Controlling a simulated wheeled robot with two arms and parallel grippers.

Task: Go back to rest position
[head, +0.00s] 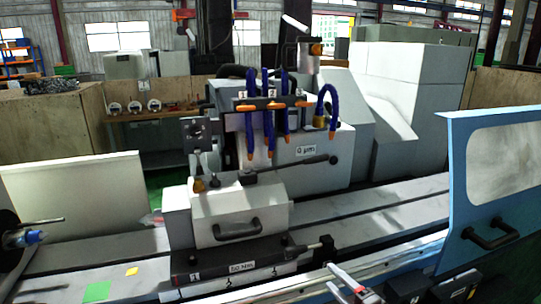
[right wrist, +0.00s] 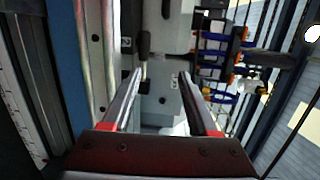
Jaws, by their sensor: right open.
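My right gripper (head: 345,278) shows at the bottom of the head view, low in front of the grinder's front rail. In the right wrist view its two fingers are spread apart with nothing between them (right wrist: 160,78). Beyond them I see a dark lever (right wrist: 143,45) and the grey machine body. The cylindrical grinder's light grey tailstock unit (head: 240,210), with a black handle, stands left of my right gripper in the head view. My left gripper is not in view.
A blue door (head: 492,185) with a window and black handle stands at the right. A dark chuck-like part (head: 8,235) with a blue tip is at the left edge. Blue coolant hoses (head: 268,125) hang over the grinder's middle. A green note (head: 97,291) lies front left.

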